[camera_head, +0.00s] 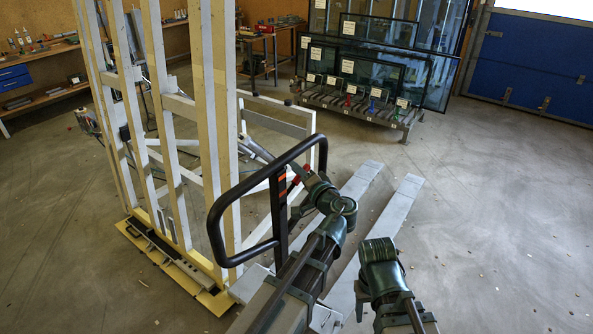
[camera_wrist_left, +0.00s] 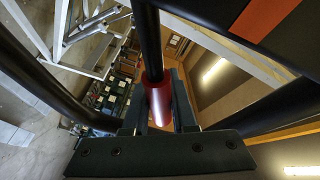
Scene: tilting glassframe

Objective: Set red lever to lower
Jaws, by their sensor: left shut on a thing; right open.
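The red lever (camera_head: 301,172) shows as a small red piece beside the black handlebar post in the head view. In the left wrist view its red grip (camera_wrist_left: 158,102) sits on a dark rod between the two jaws. My left gripper (camera_head: 303,176) is shut on the red lever; in the wrist view the jaws (camera_wrist_left: 158,118) stand on both sides of the grip. The head view shows the left gripper only partly, behind my left arm. I cannot tell the lever's setting. My right arm is at the lower right, but its gripper is not visible.
A black handlebar loop (camera_head: 216,228) and a post with orange marks (camera_head: 279,203) stand close to my left arm. A tall frame (camera_head: 208,140) rises at the left. Pale forks (camera_head: 396,205) lie beyond my arms. Glass panes (camera_head: 375,75) stand behind.

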